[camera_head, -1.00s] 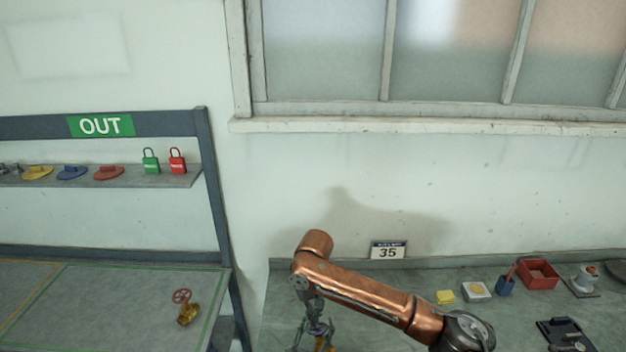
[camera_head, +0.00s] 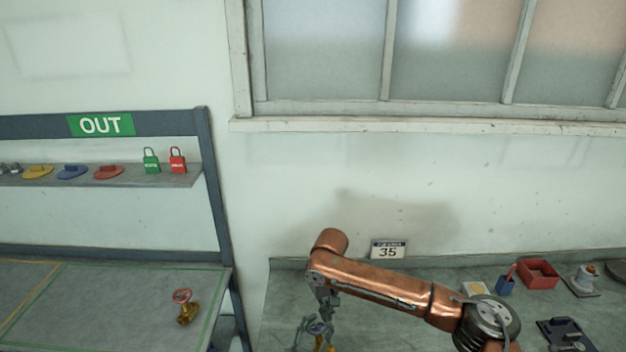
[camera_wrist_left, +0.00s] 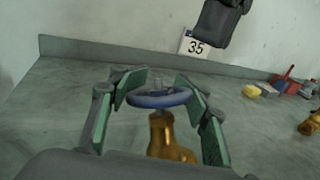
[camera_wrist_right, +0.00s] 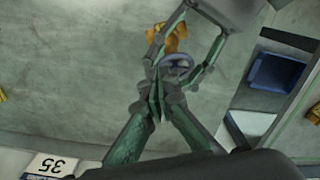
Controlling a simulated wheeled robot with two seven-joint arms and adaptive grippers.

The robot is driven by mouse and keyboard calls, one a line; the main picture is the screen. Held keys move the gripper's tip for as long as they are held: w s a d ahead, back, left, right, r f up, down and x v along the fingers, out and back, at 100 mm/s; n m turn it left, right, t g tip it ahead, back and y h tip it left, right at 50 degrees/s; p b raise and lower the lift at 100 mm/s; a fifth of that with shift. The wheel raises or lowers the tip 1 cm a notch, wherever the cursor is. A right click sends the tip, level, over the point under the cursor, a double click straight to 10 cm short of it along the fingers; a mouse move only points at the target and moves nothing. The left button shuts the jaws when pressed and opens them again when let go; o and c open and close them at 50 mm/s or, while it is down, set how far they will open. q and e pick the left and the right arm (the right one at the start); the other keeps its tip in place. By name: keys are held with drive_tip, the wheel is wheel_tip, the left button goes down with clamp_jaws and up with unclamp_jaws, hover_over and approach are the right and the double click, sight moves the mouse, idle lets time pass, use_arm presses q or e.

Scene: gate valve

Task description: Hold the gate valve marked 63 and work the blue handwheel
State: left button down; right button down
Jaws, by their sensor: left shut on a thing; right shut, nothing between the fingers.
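The gate valve has a brass body (camera_wrist_left: 170,140) and a blue handwheel (camera_wrist_left: 160,98) on top, in the left wrist view. My left gripper (camera_wrist_left: 160,86) is shut on the valve, with green-padded fingers on both sides of it. No number is readable on the body. In the head view the handwheel (camera_head: 315,328) is small and partly hidden at the bottom edge. My right gripper (camera_wrist_right: 157,92) is shut and empty, its tips close to the handwheel (camera_wrist_right: 178,61) in the right wrist view. I cannot tell whether they touch it.
A card marked 35 (camera_head: 388,250) stands at the bench's back. A red bin (camera_head: 538,273) and small items lie to the right. A red-wheeled brass valve (camera_head: 186,308) stands on the left table under the OUT sign (camera_head: 100,125). A blue bin (camera_wrist_right: 276,71) is low beside the bench.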

sight(315, 334)
drive_tip(key=shift+s+d+f, duration=0.15)
drive_tip(key=shift+s+f, duration=0.15)
drive_tip(key=shift+f, duration=0.35)
drive_tip(key=shift+s+d+f, duration=0.2)
drive_tip(key=shift+s+f, duration=0.15)
drive_tip(key=shift+f, duration=0.35)
drive_tip(key=shift+s+d+f, duration=0.15)
drive_tip(key=shift+s+f, duration=0.15)
drive_tip(key=shift+f, duration=0.35)
drive_tip(key=shift+w+a+f, duration=0.1)
drive_tip(key=shift+w+a, duration=0.1)
drive_tip(key=shift+a, duration=0.05)
drive_tip(key=shift+s+a, duration=0.1)
drive_tip(key=shift+a, duration=0.05)
drive_tip(key=shift+s+a, duration=0.4)
drive_tip(key=shift+a, duration=0.3)
drive_tip(key=shift+s+a, duration=0.35)
drive_tip(key=shift+a, duration=0.55)
drive_tip(key=shift+s+a+f, duration=0.1)
drive_tip(key=shift+s, duration=0.1)
